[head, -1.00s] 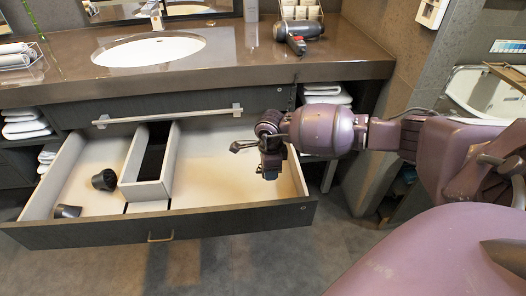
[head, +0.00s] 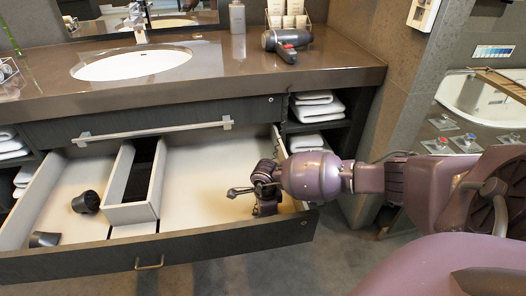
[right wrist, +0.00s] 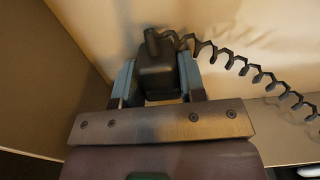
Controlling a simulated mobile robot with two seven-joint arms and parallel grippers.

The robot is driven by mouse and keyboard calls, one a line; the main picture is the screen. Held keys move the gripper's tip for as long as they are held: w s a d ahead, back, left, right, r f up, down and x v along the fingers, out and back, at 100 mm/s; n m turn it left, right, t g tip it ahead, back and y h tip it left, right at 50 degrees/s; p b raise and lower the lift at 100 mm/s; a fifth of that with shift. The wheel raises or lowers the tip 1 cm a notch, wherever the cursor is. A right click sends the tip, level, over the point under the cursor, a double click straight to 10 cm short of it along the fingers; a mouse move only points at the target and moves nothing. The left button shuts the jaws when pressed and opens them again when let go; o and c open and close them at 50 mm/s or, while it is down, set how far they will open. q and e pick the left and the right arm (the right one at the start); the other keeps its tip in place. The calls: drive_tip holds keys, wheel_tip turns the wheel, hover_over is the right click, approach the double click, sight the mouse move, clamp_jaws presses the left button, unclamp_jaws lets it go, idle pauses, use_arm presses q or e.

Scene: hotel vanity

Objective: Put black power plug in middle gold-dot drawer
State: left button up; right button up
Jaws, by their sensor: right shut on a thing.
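The black power plug (right wrist: 157,66) sits between the two fingers of my right gripper (right wrist: 157,80), with its coiled black cord (right wrist: 240,62) running off to the right in the right wrist view. In the head view my right gripper (head: 263,205) is low inside the right part of the open drawer (head: 195,187), near its right end. The plug is hard to make out in the head view. Pale drawer surfaces lie close around the plug in the right wrist view; I cannot tell whether it touches them. My left gripper is not in view.
A divider box (head: 130,213) splits the drawer. Two dark round attachments (head: 86,202) (head: 44,239) lie in its left part. A bar handle (head: 155,132) crosses above the drawer. A hair dryer (head: 287,42) lies on the counter (head: 225,75). The drawer's middle floor is clear.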

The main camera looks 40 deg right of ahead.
drive_tip(key=shift+r, duration=0.1)
drive_tip(key=o, duration=1)
use_arm(q)
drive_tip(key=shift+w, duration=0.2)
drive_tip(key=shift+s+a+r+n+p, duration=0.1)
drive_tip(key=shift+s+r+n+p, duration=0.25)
drive_tip(key=shift+p, duration=0.55)
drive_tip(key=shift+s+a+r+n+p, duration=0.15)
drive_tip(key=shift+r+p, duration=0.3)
drive_tip(key=shift+p, duration=0.4)
use_arm(e)
wheel_tip(320, 180, up, 12)
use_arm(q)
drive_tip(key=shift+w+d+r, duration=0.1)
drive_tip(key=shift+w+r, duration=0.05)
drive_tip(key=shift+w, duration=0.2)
